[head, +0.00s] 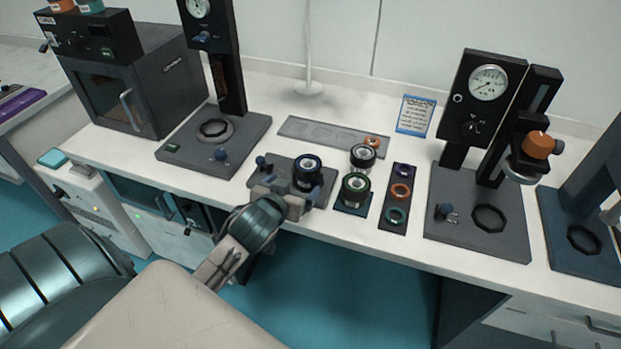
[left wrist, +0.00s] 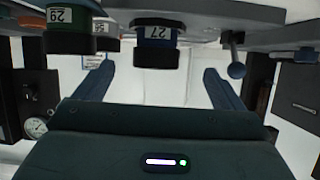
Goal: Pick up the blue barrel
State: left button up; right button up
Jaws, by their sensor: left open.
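The blue barrel (head: 307,172) is a short black cylinder with a blue ring. It stands upright on a small dark plate with a knob, near the front of the table. In the left wrist view, which is upside down, it (left wrist: 156,50) carries a label reading 27. My left gripper (head: 284,192) is open, at the barrel's near side. In the left wrist view its two blue fingers (left wrist: 158,72) are spread wide, with the barrel showing between them farther off. I cannot tell whether they touch it. My right gripper is not in view.
A green-ringed barrel (head: 354,189) stands just right of the blue one, with a white-ringed barrel (head: 362,157) behind it. A strip of coloured rings (head: 401,191) lies farther right. Gauge stands (head: 486,95) rise on both sides. A grey tray (head: 320,133) lies behind.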

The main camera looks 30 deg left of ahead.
aim_at(307, 165)
pick_arm(q)
jog(key=shift+t, duration=0.4)
jog(key=w, duration=0.3)
jog(key=w+a+p, duration=0.1)
jog(key=w, duration=0.2)
jog(key=shift+w+a+f, duration=0.1)
jog(key=shift+w, duration=0.05)
jog(key=shift+w+a+p, duration=0.1)
jog(key=shift+w+p, duration=0.3)
jog(key=shift+w, duration=0.15)
jog(key=p+x, duration=0.1)
jog(key=x, duration=0.2)
jog(key=shift+w, duration=0.25)
jog(key=shift+w+a+f, duration=0.1)
jog(key=shift+w+f, duration=0.2)
jog(key=shift+w, duration=0.05)
jog(key=shift+s, duration=0.1)
jog(key=shift+c, duration=0.2)
jog(key=c, duration=1.1)
